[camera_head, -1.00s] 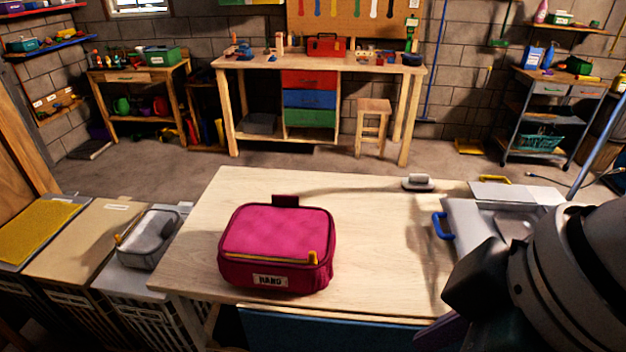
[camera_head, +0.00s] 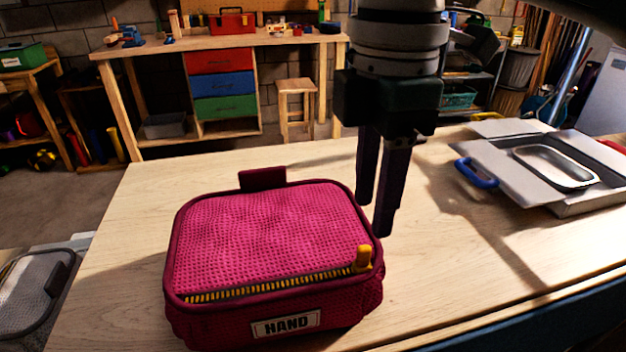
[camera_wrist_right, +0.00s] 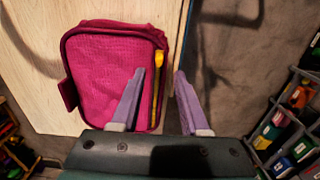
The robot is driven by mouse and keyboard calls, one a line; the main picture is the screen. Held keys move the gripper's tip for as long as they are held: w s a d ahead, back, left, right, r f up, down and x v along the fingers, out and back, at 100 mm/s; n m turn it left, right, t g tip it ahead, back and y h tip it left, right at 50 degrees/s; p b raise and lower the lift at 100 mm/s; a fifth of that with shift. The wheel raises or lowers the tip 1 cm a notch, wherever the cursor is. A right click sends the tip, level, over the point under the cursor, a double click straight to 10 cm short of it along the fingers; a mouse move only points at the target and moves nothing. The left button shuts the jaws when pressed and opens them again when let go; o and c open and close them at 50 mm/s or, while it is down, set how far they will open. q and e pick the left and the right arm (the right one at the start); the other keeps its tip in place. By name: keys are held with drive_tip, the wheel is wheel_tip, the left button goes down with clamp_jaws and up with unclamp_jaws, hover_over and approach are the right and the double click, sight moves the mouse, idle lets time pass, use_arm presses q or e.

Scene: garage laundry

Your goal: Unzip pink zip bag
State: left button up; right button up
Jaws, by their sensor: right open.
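The pink zip bag (camera_head: 265,235) lies on the wooden table with its "HAND" label facing me. A yellow zipper runs along its front top edge, and the yellow pull tab (camera_head: 362,258) stands at the right front corner. My right gripper (camera_head: 373,218) points down above the bag's right rear side, open and empty. In the right wrist view, its purple fingers (camera_wrist_right: 165,75) are apart, with the pull tab (camera_wrist_right: 159,58) showing between them, farther off. The bag (camera_wrist_right: 108,70) fills the left of that view. My left gripper is out of view.
A grey metal case (camera_head: 590,205) with a blue handle (camera_head: 476,173) lies on the table's right side. A grey pouch (camera_head: 35,295) is at the lower left, off the table. The wooden table (camera_head: 470,260) is clear between bag and case.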

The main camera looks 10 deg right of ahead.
sight(365, 247)
wheel_tip(365, 247, down, 7)
drive_tip(key=shift+r, duration=0.2)
drive_tip(key=shift+c, duration=0.3)
clamp_jaws()
idle(1.1)
